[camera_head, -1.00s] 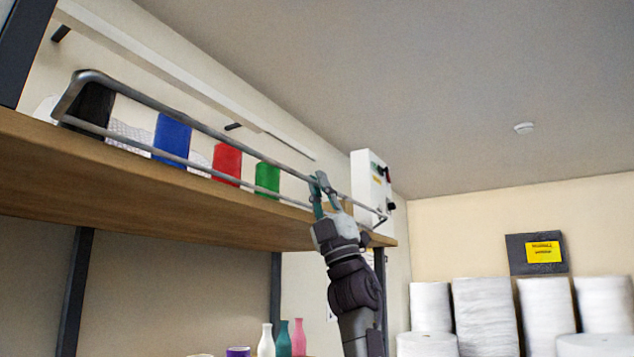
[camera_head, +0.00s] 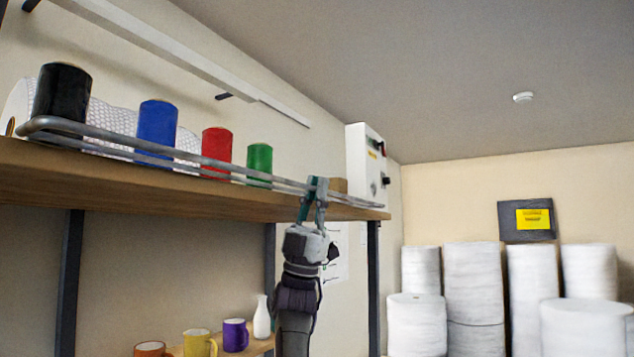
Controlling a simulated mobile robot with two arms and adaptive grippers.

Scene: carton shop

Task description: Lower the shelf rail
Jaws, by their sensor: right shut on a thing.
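The shelf rail (camera_head: 110,136) is a grey metal bar frame along the front edge of the upper wooden shelf (camera_head: 120,185). It lies low, close to the shelf edge, across the lower part of the things behind it. My right gripper (camera_head: 314,188) is shut on the rail toward its right end, with the arm reaching up from below. The fingers hide a short part of the rail. My left gripper is not in view.
Black (camera_head: 62,92), blue (camera_head: 157,122), red (camera_head: 216,146) and green (camera_head: 259,160) cylinders stand behind the rail. A white control box (camera_head: 367,165) is at the shelf's right end. Mugs (camera_head: 235,335) and a white bottle (camera_head: 262,318) stand on a lower shelf. White rolls (camera_head: 473,290) stand at right.

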